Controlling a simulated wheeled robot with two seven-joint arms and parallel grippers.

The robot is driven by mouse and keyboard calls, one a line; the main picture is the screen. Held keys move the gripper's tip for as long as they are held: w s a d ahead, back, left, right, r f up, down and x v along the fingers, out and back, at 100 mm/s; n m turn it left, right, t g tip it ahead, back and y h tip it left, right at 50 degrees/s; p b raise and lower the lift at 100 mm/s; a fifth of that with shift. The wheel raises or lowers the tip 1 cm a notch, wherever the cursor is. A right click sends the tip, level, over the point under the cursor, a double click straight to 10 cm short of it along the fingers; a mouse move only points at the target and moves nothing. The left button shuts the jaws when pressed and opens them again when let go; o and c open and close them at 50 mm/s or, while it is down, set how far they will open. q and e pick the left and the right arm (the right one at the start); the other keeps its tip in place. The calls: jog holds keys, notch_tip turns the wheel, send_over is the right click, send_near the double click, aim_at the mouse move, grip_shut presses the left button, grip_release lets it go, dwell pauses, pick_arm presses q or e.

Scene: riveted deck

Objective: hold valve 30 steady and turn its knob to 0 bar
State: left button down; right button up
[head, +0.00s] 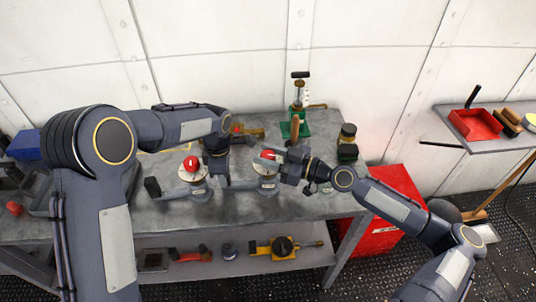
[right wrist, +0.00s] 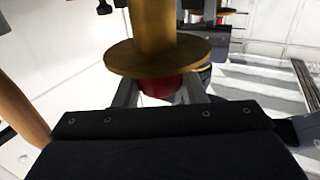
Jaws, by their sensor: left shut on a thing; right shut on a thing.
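A valve with a pale round dial and a red knob (head: 267,154) stands on the grey bench; its grey body (head: 267,182) shows below the dial. My left gripper (head: 250,184) reaches in from the left, low beside this valve, and is shut on its body. My right gripper (head: 274,156) comes from the right and is shut on the red knob, which also shows between its fingers in the right wrist view (right wrist: 150,91). The dial marks and valve number are too small to read. A second similar valve (head: 192,170) stands to the left.
The grey bench (head: 240,208) has a green hand-pump-like device (head: 297,125) behind the valve and a dark-and-brass item (head: 348,140) at the right. A red cabinet (head: 385,222) stands beside the bench. The lower shelf holds a yellow tool (head: 262,248). The bench front is clear.

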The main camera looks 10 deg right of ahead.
jog(key=shift+a+m+t+h, duration=0.15)
jog(key=shift+m+t+h, duration=0.15)
jog(key=shift+t+h, duration=0.1)
pick_arm(q)
jog(key=shift+d, duration=0.1)
pick_arm(e)
jog(key=shift+s+a+m+t+h, duration=0.2)
jog(key=shift+m+t+h, duration=0.6)
jog(key=shift+t, duration=0.2)
jog(key=m+t+h, duration=0.3)
jog(key=shift+t+h, duration=0.3)
jog(key=shift+h, duration=0.1)
jog(key=m+t+h, duration=0.1)
jog(key=m+h, duration=0.1)
jog(key=h, duration=0.1)
jog(key=m+t+h, duration=0.1)
jog(key=m+h, duration=0.1)
jog(key=h, duration=0.1)
jog(key=shift+w+d+m+t, duration=0.15)
jog(key=shift+m+t, duration=0.15)
jog(key=shift+m, duration=0.1)
jog(key=shift+w+d+m+h, duration=0.1)
jog(key=shift+m+h, duration=1.05)
jog(key=shift+h, duration=0.75)
jog(key=shift+d+m+h, duration=0.1)
jog(key=shift+m+h, duration=1.05)
jog(key=shift+h, duration=1.05)
jog(key=o, duration=1)
jog(key=shift+c, duration=0.2)
